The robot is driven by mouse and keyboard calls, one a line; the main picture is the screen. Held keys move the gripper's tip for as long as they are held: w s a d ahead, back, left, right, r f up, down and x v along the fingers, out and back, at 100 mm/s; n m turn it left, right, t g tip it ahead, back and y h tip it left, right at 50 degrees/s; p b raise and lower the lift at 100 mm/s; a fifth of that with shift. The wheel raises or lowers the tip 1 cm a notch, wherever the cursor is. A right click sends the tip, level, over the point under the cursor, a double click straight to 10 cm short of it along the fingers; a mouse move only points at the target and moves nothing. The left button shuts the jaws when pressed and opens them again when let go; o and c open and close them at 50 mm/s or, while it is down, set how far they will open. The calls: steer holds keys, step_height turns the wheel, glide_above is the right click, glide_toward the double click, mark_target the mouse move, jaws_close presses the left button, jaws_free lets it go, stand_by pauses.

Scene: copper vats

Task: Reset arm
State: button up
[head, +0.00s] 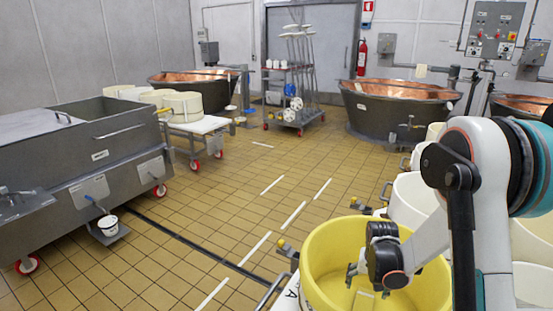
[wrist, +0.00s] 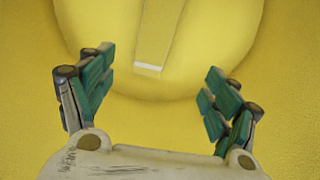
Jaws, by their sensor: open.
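My gripper (head: 360,282) reaches down into the yellow tub (head: 320,240) at the lower right of the head view. In the wrist view my gripper (wrist: 160,95) shows two green-padded fingers spread wide, with nothing between them. The tub's yellow inside (wrist: 280,110) fills the wrist view. A yellow strip with a white end (wrist: 150,68) lies beyond the fingertips. I cannot tell what the strip is.
White tubs (head: 412,195) stand close on the right. A grey steel vat (head: 90,150) is at the left, a wheeled table (head: 205,125) behind it. Copper vats (head: 400,105) and a rack trolley (head: 295,85) are at the back. The tiled floor (head: 220,195) is clear in the middle.

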steer(key=s+a+r+n+t, duration=0.1)
steer(key=s+a+r, duration=0.15)
steer(key=r, duration=0.45)
steer(key=s+a+r+n+t, duration=0.1)
steer(key=s+a+r, duration=0.1)
steer(key=s+r, duration=0.35)
steer(key=s+a+r+t, duration=0.1)
steer(key=s+a+r, duration=0.1)
steer(key=r, duration=0.7)
steer(key=s+a+r+n+t, duration=0.1)
steer(key=s+a+r, duration=0.1)
steer(key=s, duration=0.5)
steer(key=s+a+r+n+t, duration=0.1)
steer(key=s+a+r+n, duration=0.1)
steer(key=s, duration=0.6)
steer(key=shift+a+r+y, duration=0.4)
steer(key=shift+a+r, duration=0.1)
steer(key=shift+r, duration=0.45)
